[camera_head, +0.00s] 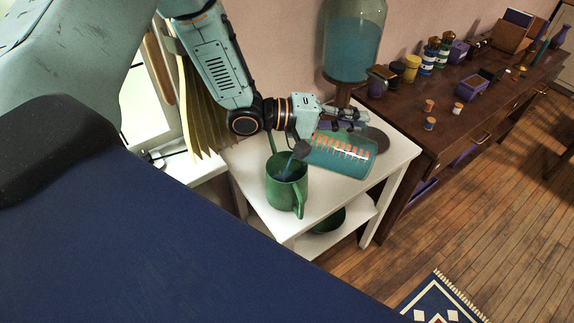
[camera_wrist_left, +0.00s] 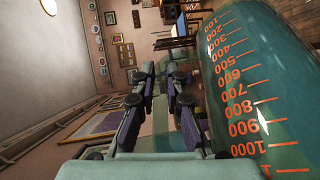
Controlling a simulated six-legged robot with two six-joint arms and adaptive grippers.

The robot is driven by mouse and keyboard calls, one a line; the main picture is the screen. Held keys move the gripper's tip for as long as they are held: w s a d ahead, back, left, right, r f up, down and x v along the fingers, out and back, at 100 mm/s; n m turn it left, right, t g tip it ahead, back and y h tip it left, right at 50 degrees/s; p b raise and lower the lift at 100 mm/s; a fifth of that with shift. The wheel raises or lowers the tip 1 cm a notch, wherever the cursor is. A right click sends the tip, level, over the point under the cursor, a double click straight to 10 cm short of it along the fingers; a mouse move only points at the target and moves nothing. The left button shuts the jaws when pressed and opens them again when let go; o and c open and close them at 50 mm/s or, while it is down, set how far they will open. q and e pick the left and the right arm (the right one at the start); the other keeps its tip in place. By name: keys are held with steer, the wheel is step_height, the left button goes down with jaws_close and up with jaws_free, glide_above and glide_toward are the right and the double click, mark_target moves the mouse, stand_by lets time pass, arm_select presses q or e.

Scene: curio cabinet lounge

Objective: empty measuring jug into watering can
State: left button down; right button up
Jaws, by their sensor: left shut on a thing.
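The measuring jug (camera_head: 345,155) is clear with orange markings and teal liquid. It is tipped nearly onto its side, mouth toward the left, above the small white table. My left gripper (camera_head: 345,117) is shut on it; the exact grip is hard to see. The jug's graduated wall (camera_wrist_left: 245,90) fills the right of the left wrist view, beside my left gripper (camera_wrist_left: 165,85). The green watering can (camera_head: 286,190) stands upright on the table, below and left of the jug's mouth. A dark streak runs from the mouth into the can's opening, seemingly liquid pouring. My right gripper is not in view.
The white side table (camera_head: 330,198) has a lower shelf with a dark green bowl (camera_head: 329,220). A large glass vessel of teal liquid (camera_head: 353,45) stands behind the jug. A dark wooden cabinet (camera_head: 440,125) with several jars is on the right. Yellow curtain (camera_head: 200,115) hangs left.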

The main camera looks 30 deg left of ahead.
arm_select(q)
steer(key=shift+a+r, duration=0.3)
steer(key=shift+a, duration=0.1)
steer(key=shift+s+a+r+t+h, duration=0.2)
steer(key=shift+t+h, duration=0.1)
steer(key=shift+h, duration=0.1)
steer(key=shift+a+r, duration=0.1)
steer(key=shift+a, duration=0.1)
stand_by(0.9)
steer(key=shift+s+a+r+n, duration=0.1)
steer(key=shift+a+r+n, duration=0.05)
steer(key=shift+a+n, duration=0.15)
steer(key=shift+w+d+f+m+y+p, duration=0.25)
steer(key=shift+d+f+p, duration=0.15)
steer(key=shift+d, duration=0.3)
steer(key=shift+w+d+f+m+y+p, duration=0.15)
steer(key=shift+d+f+y+p, duration=0.2)
steer(key=shift+d, duration=0.3)
steer(key=shift+w+d+f+g, duration=0.1)
steer(key=shift+d+f+g, duration=0.3)
steer(key=shift+f+g, duration=0.1)
steer(key=shift+a, duration=0.2)
